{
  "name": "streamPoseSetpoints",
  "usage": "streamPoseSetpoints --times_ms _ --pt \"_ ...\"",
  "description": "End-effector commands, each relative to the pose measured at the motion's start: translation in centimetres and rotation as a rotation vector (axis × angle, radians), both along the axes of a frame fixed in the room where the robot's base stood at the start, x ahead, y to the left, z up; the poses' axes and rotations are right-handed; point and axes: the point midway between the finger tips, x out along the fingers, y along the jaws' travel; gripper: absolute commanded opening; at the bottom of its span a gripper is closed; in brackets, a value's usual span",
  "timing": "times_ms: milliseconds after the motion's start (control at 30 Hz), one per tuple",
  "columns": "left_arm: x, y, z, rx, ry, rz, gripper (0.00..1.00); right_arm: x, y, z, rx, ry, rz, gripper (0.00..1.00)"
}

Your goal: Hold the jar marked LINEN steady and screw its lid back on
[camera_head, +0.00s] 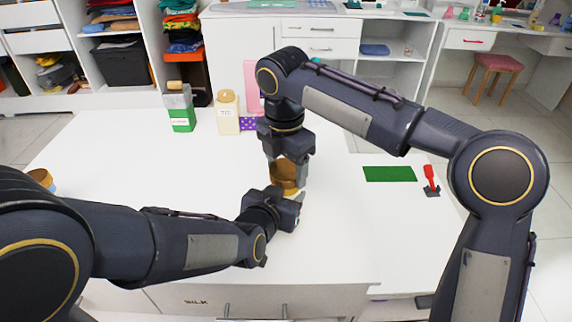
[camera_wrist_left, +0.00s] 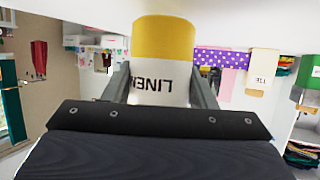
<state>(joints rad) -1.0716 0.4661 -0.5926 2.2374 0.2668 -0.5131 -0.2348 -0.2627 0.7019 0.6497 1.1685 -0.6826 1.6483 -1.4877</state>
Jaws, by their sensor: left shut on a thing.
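The jar marked LINEN (camera_wrist_left: 172,85) is between my left gripper's fingers (camera_wrist_left: 162,88), which are shut on it. In the left wrist view it has a white lettered part beside a yellow band (camera_wrist_left: 178,38). In the head view an amber cylinder (camera_head: 284,174) shows on the white table, with my left gripper (camera_head: 287,196) low against its near side. My right gripper (camera_head: 289,157) points down directly above it, fingertips at its top. Whether those fingers are shut on the lid is hidden. I cannot tell where lid and jar meet.
On the table behind stand a green-and-grey box (camera_head: 180,108), a cream jar (camera_head: 227,112) and a purple dotted box (camera_head: 248,124). At right lie a green mat (camera_head: 390,174) and a red-handled tool (camera_head: 430,178). An orange-topped thing (camera_head: 41,177) is partly hidden at left. The left middle tabletop is clear.

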Motion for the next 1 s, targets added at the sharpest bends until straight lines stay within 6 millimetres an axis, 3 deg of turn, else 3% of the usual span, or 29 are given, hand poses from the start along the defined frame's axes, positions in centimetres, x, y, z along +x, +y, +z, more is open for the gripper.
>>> streamPoseSetpoints --times_ms 33,200,333,600,933,967,1000 --pt "0.01 -0.02 0.05 0.0 -0.001 0.0 0.0 0.0 0.0 0.01 0.0 0.0 0.0 0.55" --pt "0.01 -0.02 0.05 0.0 -0.001 0.0 0.0 0.01 0.0 0.01 0.0 0.0 -0.001 0.37" --pt "0.01 -0.02 0.05 0.0 -0.001 0.0 0.0 0.0 0.01 0.03 0.004 -0.004 -0.11 0.37" --pt "0.01 -0.03 0.05 0.0 -0.001 0.0 0.0 0.01 0.0 0.0 0.026 -0.013 -0.554 0.37" --pt "0.01 -0.04 0.05 -0.001 -0.001 -0.001 0.0 0.02 0.03 -0.02 0.029 -0.012 -0.595 0.37" --pt "0.01 -0.04 0.05 -0.001 -0.001 -0.001 0.0 0.02 0.03 -0.02 0.029 -0.012 -0.594 0.68" --pt "0.01 -0.04 0.05 -0.001 -0.001 -0.001 0.0 0.02 0.03 -0.02 0.029 -0.012 -0.594 0.74"
